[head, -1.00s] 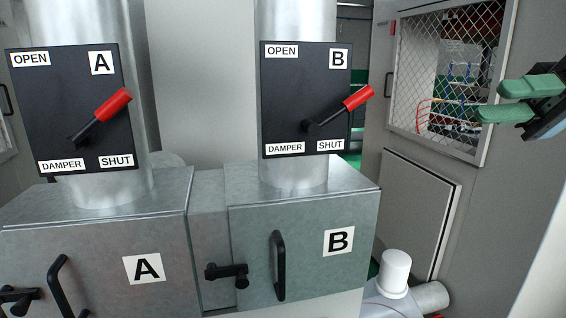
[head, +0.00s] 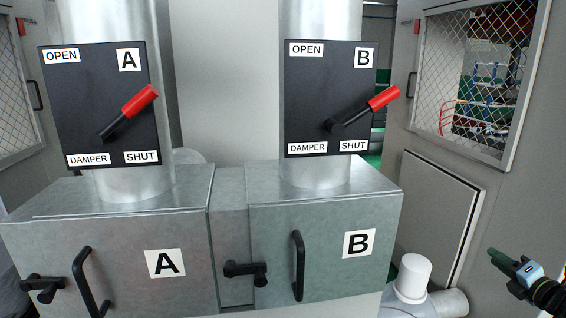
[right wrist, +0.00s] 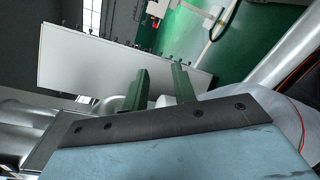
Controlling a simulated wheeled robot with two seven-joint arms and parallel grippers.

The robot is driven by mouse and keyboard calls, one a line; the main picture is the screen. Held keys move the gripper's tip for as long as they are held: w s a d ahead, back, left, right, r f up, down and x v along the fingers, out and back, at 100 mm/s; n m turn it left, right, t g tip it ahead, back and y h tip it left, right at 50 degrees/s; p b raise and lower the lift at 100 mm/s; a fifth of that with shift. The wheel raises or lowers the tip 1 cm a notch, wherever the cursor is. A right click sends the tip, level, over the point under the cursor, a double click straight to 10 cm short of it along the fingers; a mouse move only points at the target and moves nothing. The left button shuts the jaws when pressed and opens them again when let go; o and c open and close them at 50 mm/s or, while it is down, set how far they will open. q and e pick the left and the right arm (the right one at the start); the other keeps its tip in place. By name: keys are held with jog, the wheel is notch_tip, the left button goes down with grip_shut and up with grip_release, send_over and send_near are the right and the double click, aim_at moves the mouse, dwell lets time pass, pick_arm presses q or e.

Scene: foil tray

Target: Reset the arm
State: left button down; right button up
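My right gripper (head: 503,260) is at the lower right of the head view, low and clear of the damper panels. In the right wrist view its two green fingers (right wrist: 160,88) stand apart with nothing held between them. My left gripper is not in view. Damper lever A (head: 139,101) and damper lever B (head: 383,99) have red grips and both point up and to the right on their black panels. No gripper touches either lever.
Grey metal box A (head: 120,255) and box B (head: 330,215) have black handles. A white-capped pipe (head: 414,275) stands between box B and my right gripper. A mesh-fronted cabinet (head: 440,90) is at the right. Green floor (right wrist: 235,45) shows in the wrist view.

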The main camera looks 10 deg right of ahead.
jog(key=s+d+f+m+g+h, duration=0.35)
jog(key=s+d+f+m, duration=0.2)
jog(key=s+f, duration=0.3)
jog(key=s+d+f+m+g+h, duration=0.35)
jog(key=s+d+f+m, duration=0.2)
jog(key=s+f, duration=0.35)
jog(key=s+d+f+m+g+h, duration=0.1)
jog(key=s+d+f+m+g, duration=0.15)
jog(key=s, duration=0.55)
jog(key=s+d+f+m+g, duration=0.1)
jog(key=s+f+m+g, duration=0.25)
jog(key=s, duration=0.45)
jog(key=s+d+f+m+g+h, duration=0.1)
jog(key=s+d+f+m+g, duration=0.1)
jog(key=s+f, duration=0.35)
jog(key=s+a+f+m+y, duration=0.1)
jog(key=s+a+f+y, duration=0.15)
jog(key=a+f, duration=0.75)
jog(key=s+a+f+m+y, duration=0.15)
jog(key=s+a+f, duration=0.35)
jog(key=a, duration=0.9)
jog(key=a+f+y, duration=0.2)
jog(key=a+f, duration=0.2)
jog(key=a, duration=1.1)
jog(key=s+a+f+g+y, duration=0.1)
jog(key=a+f+y, duration=0.1)
jog(key=a, duration=1.3)
jog(key=shift+f+m+y, duration=0.35)
jog(key=shift+f+y, duration=0.05)
jog(key=shift+f, duration=0.45)
